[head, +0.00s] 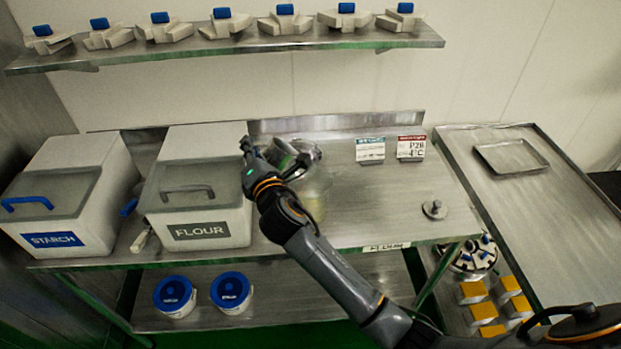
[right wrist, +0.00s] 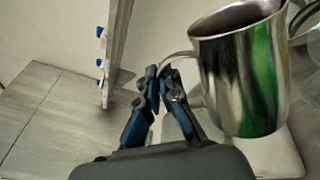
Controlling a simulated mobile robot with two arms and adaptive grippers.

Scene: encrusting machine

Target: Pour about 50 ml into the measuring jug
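My right gripper (head: 256,162) reaches over the steel table. In the right wrist view its fingers (right wrist: 163,78) are shut on the handle of a steel pitcher (right wrist: 240,75). The pitcher (head: 283,152) is partly hidden by the gripper in the head view. I cannot tell its tilt or whether liquid leaves it. The clear measuring jug (head: 316,196) stands on the table just below and right of the pitcher, partly hidden by my arm. A pale yellowish tint shows low in it; the level is unreadable. My left gripper is out of view.
A flour bin (head: 196,195) and a starch bin (head: 68,195) stand left of the jug. Two small signs (head: 370,150) (head: 411,148) stand at the back. A small metal weight-like piece (head: 434,209) lies right. The table between is clear.

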